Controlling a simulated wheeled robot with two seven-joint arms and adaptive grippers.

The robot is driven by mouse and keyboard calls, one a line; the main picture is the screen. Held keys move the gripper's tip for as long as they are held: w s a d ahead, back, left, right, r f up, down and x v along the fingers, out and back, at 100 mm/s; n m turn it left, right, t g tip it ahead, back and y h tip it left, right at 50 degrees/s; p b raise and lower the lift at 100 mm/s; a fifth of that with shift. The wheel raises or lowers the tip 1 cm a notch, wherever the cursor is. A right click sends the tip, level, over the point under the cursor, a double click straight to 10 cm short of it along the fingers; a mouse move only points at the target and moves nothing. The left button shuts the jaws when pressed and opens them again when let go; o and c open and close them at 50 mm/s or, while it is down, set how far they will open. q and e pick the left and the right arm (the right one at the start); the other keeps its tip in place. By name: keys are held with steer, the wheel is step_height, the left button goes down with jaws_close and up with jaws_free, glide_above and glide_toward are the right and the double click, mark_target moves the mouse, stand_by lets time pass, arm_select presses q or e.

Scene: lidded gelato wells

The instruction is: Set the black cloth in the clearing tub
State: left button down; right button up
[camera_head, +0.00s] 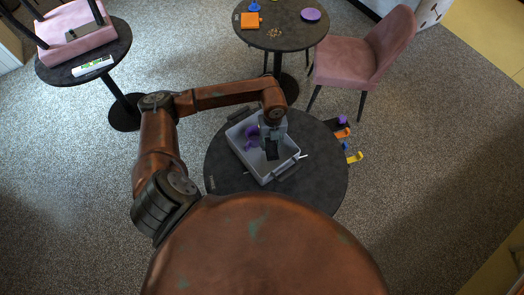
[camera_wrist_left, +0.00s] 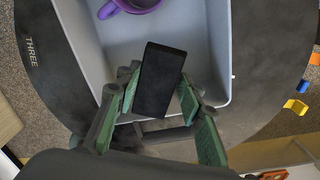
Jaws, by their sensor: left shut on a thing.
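The black cloth (camera_head: 271,150) is a dark flat rectangle over the inside of the grey clearing tub (camera_head: 282,168). In the left wrist view the black cloth (camera_wrist_left: 160,78) lies between the green-padded fingers, and the grey tub (camera_wrist_left: 82,38) is below it. My left gripper (camera_head: 270,142) is shut on the cloth, pointing down into the tub area; it also shows in the left wrist view (camera_wrist_left: 158,92). Whether the cloth touches the tub floor I cannot tell. My right gripper is in neither view.
A purple mug (camera_head: 251,137) is in the tub, left of the cloth. The tub stands on a dark round table (camera_head: 325,180). A pink chair (camera_head: 350,60) stands behind.

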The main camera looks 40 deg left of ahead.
arm_select(q)
steer(key=shift+a+f+n, duration=0.1)
steer(key=shift+f+n, duration=0.4)
step_height(320, 180, down, 9)
steer(key=shift+f, duration=0.2)
steer(key=shift+f, duration=0.25)
steer(key=c, duration=1.3)
jaws_free()
steer(key=shift+r, duration=0.1)
step_height(320, 180, up, 12)
steer(key=shift+r, duration=0.15)
